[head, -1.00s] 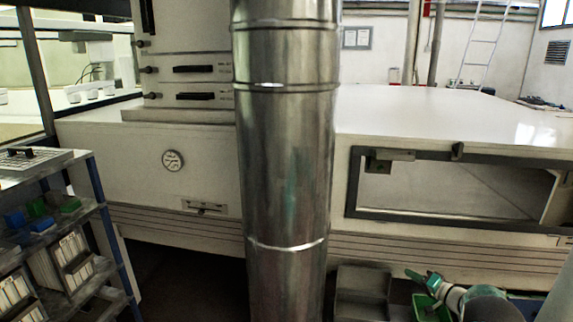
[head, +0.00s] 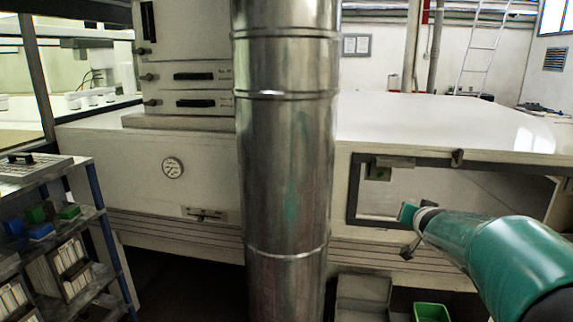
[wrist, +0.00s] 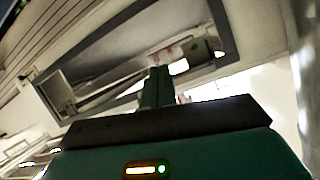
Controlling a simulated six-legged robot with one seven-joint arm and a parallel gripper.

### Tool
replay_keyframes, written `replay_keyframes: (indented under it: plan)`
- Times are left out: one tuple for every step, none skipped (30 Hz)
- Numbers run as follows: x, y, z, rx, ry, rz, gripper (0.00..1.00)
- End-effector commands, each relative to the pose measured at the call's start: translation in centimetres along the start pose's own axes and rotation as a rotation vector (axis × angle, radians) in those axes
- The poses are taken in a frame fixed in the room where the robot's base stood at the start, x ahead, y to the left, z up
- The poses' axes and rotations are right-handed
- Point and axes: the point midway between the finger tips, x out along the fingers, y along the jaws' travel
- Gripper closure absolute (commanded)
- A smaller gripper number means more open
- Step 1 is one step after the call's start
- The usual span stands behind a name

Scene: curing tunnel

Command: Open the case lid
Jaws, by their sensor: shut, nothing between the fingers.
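My gripper (head: 406,213) is held up in front of the left part of the framed window in the white housing. In the wrist view its green fingers (wrist: 156,88) are together with nothing between them. A grey box (head: 362,288) sits low at the bottom edge of the head view, below and left of my gripper and apart from it. It is cut off by the picture edge, and I cannot tell whether it is the case or how its lid stands. No other clear case lid shows.
A green bin (head: 431,311) stands right of the grey box. A thick metal duct (head: 287,180) rises in the middle. The dark window frame (head: 352,190) is close around my gripper. A shelf rack (head: 97,190) with bins and papers stands at the left.

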Motion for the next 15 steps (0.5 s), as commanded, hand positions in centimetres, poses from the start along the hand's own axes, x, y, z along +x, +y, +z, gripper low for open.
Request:
replay_keyframes:
  plan:
    - [-2.3, -0.7, 0.2, -0.017, -0.02, 0.015, 1.0]
    - [-3.5, -0.8, 0.6, -0.027, -0.039, 0.028, 1.0]
    - [-5.2, -1.1, 1.2, -0.043, -0.065, 0.042, 1.0]
    - [-6.4, -1.3, 1.6, -0.055, -0.085, 0.051, 1.0]
    - [-7.7, -1.5, 2.1, -0.067, -0.106, 0.059, 1.0]
    - [-9.4, -1.7, 2.9, -0.083, -0.136, 0.068, 1.0]
    - [-10.6, -1.9, 3.6, -0.095, -0.161, 0.072, 1.0]
    - [-11.9, -2.0, 4.3, -0.108, -0.185, 0.076, 1.0]
    - [-13.5, -2.2, 5.3, -0.124, -0.218, 0.078, 1.0]
    - [-14.8, -2.3, 6.0, -0.138, -0.244, 0.078, 1.0]
    - [-16.1, -2.4, 6.9, -0.151, -0.271, 0.077, 1.0]
    - [-17.8, -2.6, 8.0, -0.169, -0.306, 0.073, 1.0]
    - [-19.0, -2.7, 8.9, -0.184, -0.333, 0.068, 1.0]
    - [-20.2, -2.8, 9.8, -0.199, -0.361, 0.062, 1.0]
    - [-21.9, -2.9, 11.2, -0.219, -0.4, 0.052, 1.0]
